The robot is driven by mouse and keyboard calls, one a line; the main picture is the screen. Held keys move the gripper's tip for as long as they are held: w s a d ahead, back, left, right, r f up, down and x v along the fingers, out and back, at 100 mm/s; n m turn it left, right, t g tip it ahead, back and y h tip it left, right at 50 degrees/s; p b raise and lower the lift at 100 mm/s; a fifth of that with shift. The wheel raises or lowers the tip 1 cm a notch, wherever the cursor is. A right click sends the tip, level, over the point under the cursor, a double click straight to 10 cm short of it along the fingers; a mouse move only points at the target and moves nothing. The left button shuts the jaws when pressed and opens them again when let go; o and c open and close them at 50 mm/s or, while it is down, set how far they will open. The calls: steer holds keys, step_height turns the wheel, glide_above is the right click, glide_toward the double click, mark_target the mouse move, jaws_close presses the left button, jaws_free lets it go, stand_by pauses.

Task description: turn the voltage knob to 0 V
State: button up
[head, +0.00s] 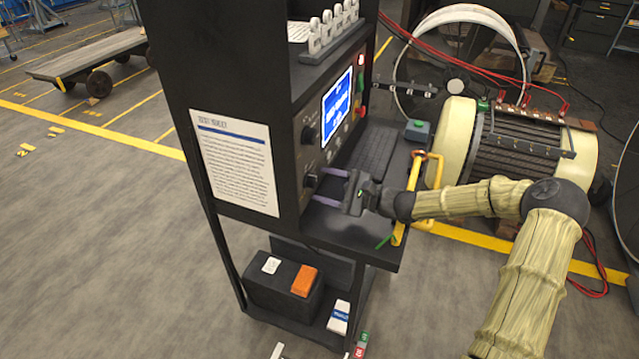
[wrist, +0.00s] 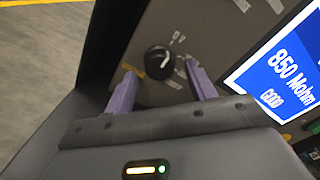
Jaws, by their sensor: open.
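The black knob (wrist: 160,62) sits on the grey panel, between and just beyond my fingertips in the wrist view. It carries a white pointer mark, with small labels around it too blurred to read fully; one near its upper right seems to end in V. In the head view the lower knob (head: 311,180) is on the cabinet's right-facing panel, close to my fingertips. My gripper (head: 318,184) is open, its two purple fingers pointing at the panel. In the wrist view my gripper (wrist: 161,72) has one finger on each side of the knob, with visible gaps.
A second knob (head: 309,135) is above. The blue screen (wrist: 285,70) reads 850 Mohm GOOD. A keyboard shelf (head: 368,165) lies beneath my gripper's level, with a yellow frame (head: 411,200) at its right. A large motor (head: 525,145) stands behind my arm.

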steer(key=v, duration=1.5)
steer(key=shift+d+r+b, duration=0.1)
steer(key=shift+b, duration=0.2)
